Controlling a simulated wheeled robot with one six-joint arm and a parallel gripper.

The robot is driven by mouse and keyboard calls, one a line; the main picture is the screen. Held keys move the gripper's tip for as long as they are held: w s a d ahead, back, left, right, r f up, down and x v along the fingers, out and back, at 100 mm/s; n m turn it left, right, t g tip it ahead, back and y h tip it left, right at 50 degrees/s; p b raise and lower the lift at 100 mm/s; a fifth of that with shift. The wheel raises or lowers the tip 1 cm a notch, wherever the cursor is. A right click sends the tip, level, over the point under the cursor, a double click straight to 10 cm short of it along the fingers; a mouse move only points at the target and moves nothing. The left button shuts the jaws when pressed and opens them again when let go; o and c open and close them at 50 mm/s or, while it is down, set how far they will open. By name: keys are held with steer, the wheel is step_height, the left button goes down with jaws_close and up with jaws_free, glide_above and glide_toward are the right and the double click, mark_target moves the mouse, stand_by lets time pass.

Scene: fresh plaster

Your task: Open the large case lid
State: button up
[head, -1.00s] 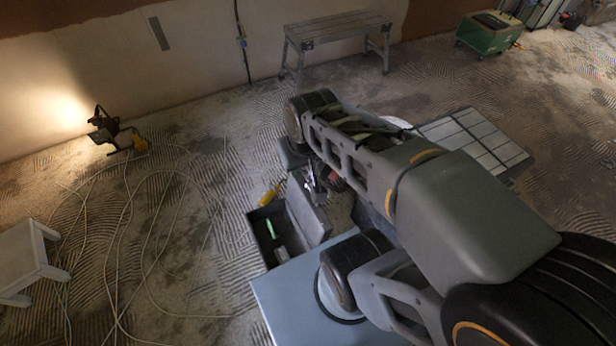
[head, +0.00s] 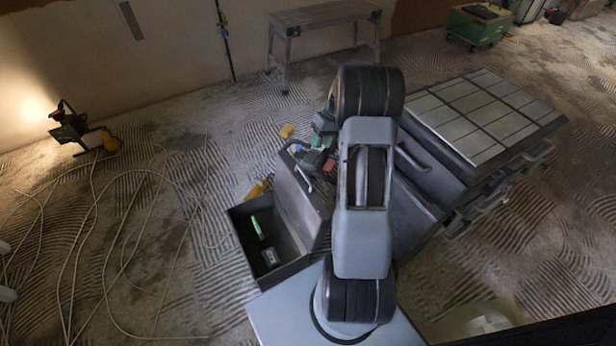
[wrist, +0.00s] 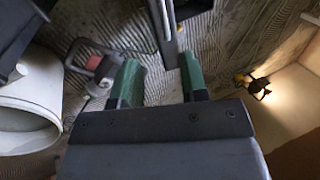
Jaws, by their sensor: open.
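The large case (head: 240,238) is an open grey box at the front of the floor. A green item (head: 256,228) and a small grey item (head: 271,257) lie inside. My gripper (head: 322,128) is just beyond the lid's top, partly hidden by my arm. In the wrist view its two green fingers (wrist: 159,82) are apart and nothing is held between them. A grey edge (wrist: 165,30), seemingly the lid's, shows just past the fingertips.
A bigger grey chest with a tiled top (head: 485,115) stands right of my arm. Cable loops (head: 100,240) lie left; a work lamp (head: 75,130) stands by the wall.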

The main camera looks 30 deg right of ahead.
steer(key=b+x, duration=0.4)
steer(key=x, duration=1)
steer(key=shift+s+a, duration=0.1)
steer(key=shift+c, duration=0.4)
jaws_close()
